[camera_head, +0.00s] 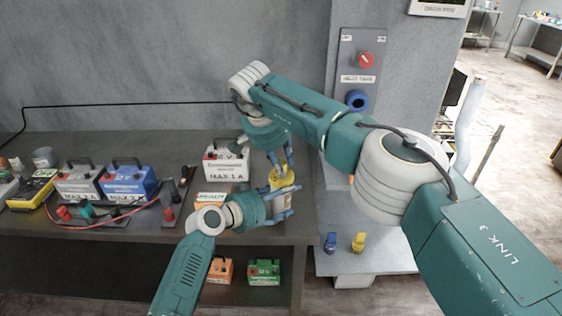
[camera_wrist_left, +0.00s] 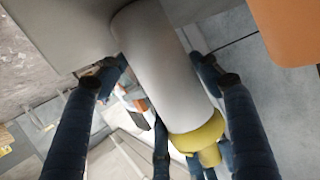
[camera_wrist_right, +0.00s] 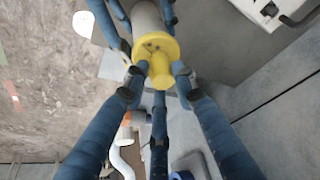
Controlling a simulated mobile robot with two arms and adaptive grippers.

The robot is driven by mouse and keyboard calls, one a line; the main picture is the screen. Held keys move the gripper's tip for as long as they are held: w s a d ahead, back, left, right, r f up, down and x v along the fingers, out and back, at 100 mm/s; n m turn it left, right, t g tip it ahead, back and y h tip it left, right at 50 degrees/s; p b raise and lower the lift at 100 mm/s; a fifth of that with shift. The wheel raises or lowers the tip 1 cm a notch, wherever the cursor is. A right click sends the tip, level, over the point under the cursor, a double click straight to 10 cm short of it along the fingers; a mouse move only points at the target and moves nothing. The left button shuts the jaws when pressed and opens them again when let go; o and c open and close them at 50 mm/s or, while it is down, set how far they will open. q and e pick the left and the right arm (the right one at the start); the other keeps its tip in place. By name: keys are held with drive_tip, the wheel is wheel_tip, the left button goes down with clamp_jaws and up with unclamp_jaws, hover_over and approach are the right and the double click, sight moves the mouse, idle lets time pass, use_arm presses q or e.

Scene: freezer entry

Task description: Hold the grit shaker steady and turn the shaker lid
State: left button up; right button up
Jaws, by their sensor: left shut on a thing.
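The grit shaker is a grey cylinder with a yellow lid. My left gripper (camera_head: 280,205) is shut around the shaker body (camera_head: 284,201), which also fills the middle of the left wrist view (camera_wrist_left: 165,70). The yellow lid (camera_head: 281,180) sits on the shaker and has a narrower knob, seen in the left wrist view (camera_wrist_left: 197,136). My right gripper (camera_head: 282,166) is above it. In the right wrist view its fingertips (camera_wrist_right: 159,72) lie on both sides of the lid's knob (camera_wrist_right: 160,75). I cannot tell whether they press on it.
A bench (camera_head: 110,229) runs along the wall. On it are a white box (camera_head: 226,162), a blue battery (camera_head: 127,183), a yellow meter (camera_head: 33,190) and red leads. A panel with a red knob (camera_head: 365,60) is at the right. Orange and green boxes (camera_head: 264,272) are on the lower shelf.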

drive_tip(key=shift+w+d+r+m, duration=0.15)
drive_tip(key=shift+w+m, duration=0.1)
drive_tip(key=shift+m, duration=0.45)
clamp_jaws()
drive_tip(key=o, duration=1.1)
unclamp_jaws()
drive_tip(key=shift+c, duration=0.2)
drive_tip(key=shift+h, duration=0.3)
drive_tip(key=shift+s, duration=0.1)
drive_tip(key=v, duration=1.2)
